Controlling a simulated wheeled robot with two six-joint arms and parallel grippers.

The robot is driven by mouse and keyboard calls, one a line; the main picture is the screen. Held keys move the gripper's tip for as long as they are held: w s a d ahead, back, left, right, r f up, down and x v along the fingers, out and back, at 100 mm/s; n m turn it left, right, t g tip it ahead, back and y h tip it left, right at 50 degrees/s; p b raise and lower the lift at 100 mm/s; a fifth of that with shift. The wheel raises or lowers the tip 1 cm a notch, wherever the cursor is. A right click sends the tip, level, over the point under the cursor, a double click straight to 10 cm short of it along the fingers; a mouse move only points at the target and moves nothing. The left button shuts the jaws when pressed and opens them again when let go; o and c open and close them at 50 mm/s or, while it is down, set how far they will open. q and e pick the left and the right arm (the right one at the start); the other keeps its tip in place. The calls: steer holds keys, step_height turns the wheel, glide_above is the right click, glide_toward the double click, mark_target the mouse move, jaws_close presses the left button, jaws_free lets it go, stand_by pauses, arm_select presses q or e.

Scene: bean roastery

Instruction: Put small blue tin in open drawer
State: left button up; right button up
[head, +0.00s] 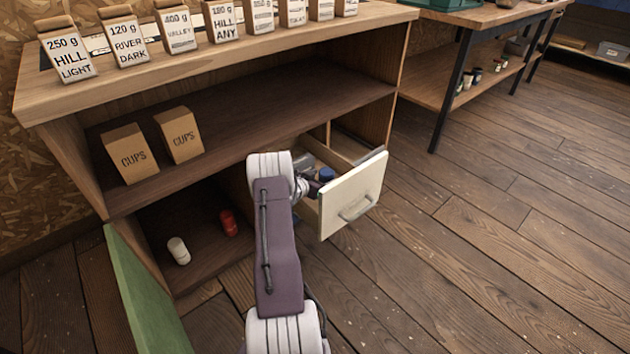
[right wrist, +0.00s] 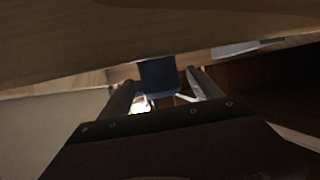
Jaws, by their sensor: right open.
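The open drawer (head: 350,197) has a cream front with a grey handle and juts out of the right side of the wooden counter. A small blue tin (head: 327,174) shows inside the drawer, just past my right gripper (head: 313,188). In the right wrist view, the blue tin (right wrist: 158,73) lies ahead between the two spread fingers of my right gripper (right wrist: 163,92), which is open. I cannot tell whether the fingers touch it. My right arm hides part of the drawer. My left gripper is out of view.
The counter top (head: 200,68) overhangs the drawer. Two CUPS boxes stand on the middle shelf (head: 240,110). A white canister (head: 179,251) and a red canister (head: 229,222) are on the lower shelf. A green door (head: 140,290) stands open at left. The floor at right is clear.

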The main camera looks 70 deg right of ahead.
steer(key=p+v, duration=0.2)
steer(key=v, duration=0.1)
steer(key=shift+w+a+r, duration=0.1)
steer(key=shift+a+r, duration=0.05)
steer(key=shift+r, duration=0.3)
steer(key=b+v, duration=0.7)
steer(key=b, duration=0.2)
steer(key=shift+a+f+b, duration=0.2)
steer(key=shift+a+b, duration=0.1)
steer(key=shift+b, duration=0.1)
steer(key=shift+w, duration=0.1)
